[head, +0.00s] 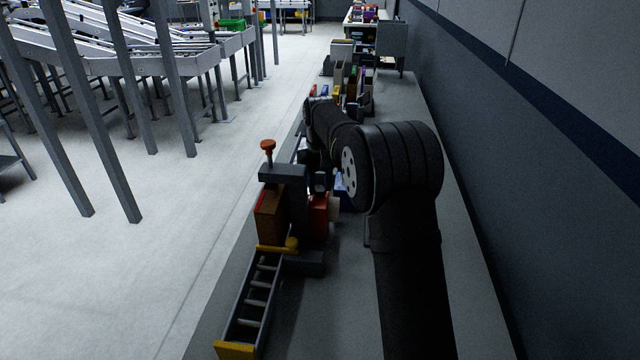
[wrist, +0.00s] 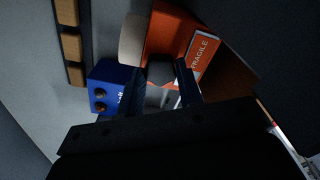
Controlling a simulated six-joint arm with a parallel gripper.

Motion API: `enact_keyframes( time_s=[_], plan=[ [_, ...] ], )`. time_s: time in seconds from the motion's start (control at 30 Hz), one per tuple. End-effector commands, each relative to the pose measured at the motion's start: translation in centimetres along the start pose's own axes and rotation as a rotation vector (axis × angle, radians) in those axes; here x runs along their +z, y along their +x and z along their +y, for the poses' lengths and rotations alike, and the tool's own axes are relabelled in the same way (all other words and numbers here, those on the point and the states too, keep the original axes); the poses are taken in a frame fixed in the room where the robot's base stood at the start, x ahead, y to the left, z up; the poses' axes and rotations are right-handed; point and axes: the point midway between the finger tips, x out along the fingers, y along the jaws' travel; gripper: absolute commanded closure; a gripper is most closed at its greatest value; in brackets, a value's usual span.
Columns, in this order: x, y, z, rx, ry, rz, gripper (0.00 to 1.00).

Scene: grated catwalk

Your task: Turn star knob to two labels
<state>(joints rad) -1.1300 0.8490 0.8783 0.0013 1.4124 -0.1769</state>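A dark, rounded knob-like part (wrist: 160,70) shows between my fingertips in the wrist view, in front of an orange box. Its star shape is not clear in the shadow. My gripper (wrist: 161,84) has its two dark fingers apart, one on each side of this part; I see no clear grip on it. In the head view my gripper (head: 320,183) is partly hidden by my arm, beside a dark grey upright fixture (head: 297,205). The orange box (wrist: 172,32) carries a white label reading FRAGILE (wrist: 203,55). A beige roll (wrist: 133,38) is beside it.
A wall (head: 530,150) bounds the right side.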

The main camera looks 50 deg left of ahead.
Motion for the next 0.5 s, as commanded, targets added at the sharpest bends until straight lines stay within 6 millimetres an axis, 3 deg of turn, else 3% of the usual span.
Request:
enact_keyframes(
  time_s=[0.17,0.5],
  plan=[
    [0.00,-0.03,0.01,0.001,0.041,-0.001,0.90],
    [0.00,-0.01,0.01,0.001,0.323,-0.002,0.90]
  ],
)
